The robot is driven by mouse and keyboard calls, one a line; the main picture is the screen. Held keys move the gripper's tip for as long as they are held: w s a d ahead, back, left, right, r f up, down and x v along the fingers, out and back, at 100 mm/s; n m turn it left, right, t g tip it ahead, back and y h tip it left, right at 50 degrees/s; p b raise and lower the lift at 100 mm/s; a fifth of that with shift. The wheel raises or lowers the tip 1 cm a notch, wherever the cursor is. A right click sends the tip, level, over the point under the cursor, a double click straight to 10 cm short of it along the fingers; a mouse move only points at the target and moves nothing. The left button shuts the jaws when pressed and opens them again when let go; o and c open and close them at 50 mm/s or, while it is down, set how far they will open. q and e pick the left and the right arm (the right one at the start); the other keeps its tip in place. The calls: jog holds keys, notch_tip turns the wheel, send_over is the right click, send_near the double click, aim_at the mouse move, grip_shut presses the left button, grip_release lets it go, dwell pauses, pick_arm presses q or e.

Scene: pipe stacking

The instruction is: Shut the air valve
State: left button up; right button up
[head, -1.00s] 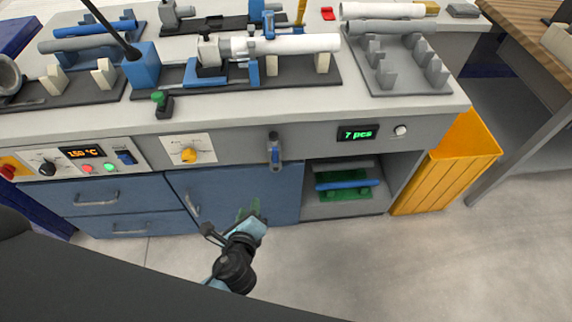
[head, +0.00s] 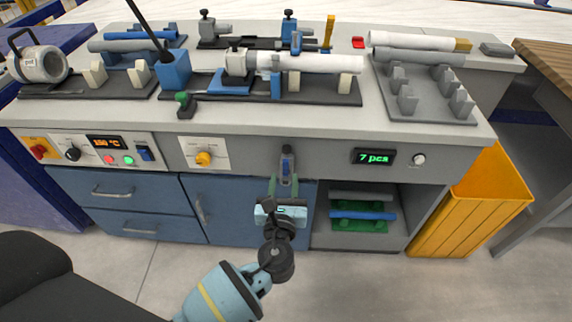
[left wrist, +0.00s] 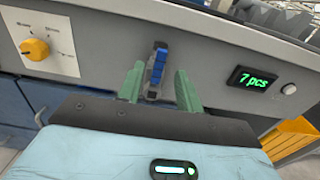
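A small grey valve with a blue lever (head: 287,164) is mounted on the front panel of the bench. Its lever looks upright in the left wrist view (left wrist: 157,66). My left gripper (head: 284,186) is open, with its green fingers pointing up towards the panel just below the valve. In the left wrist view the gripper's fingers (left wrist: 158,88) stand apart on either side of the valve, and nothing is held. I cannot tell whether they touch it. My right gripper is not in view.
A yellow knob (head: 204,159) is left of the valve, and a "7 pcs" display (head: 375,156) is right of it. A blue cabinet door (head: 235,208) lies below. An open shelf holds a blue pipe (head: 362,215). A yellow bin (head: 470,205) stands at the right. Pipes and fixtures cover the benchtop.

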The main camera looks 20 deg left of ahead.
aim_at(285, 166)
pick_arm(q)
jog(key=shift+b+x, duration=0.3)
jog(key=shift+x, duration=2.85)
jog(key=shift+f, duration=0.1)
jog(key=shift+c, duration=0.3)
grip_shut()
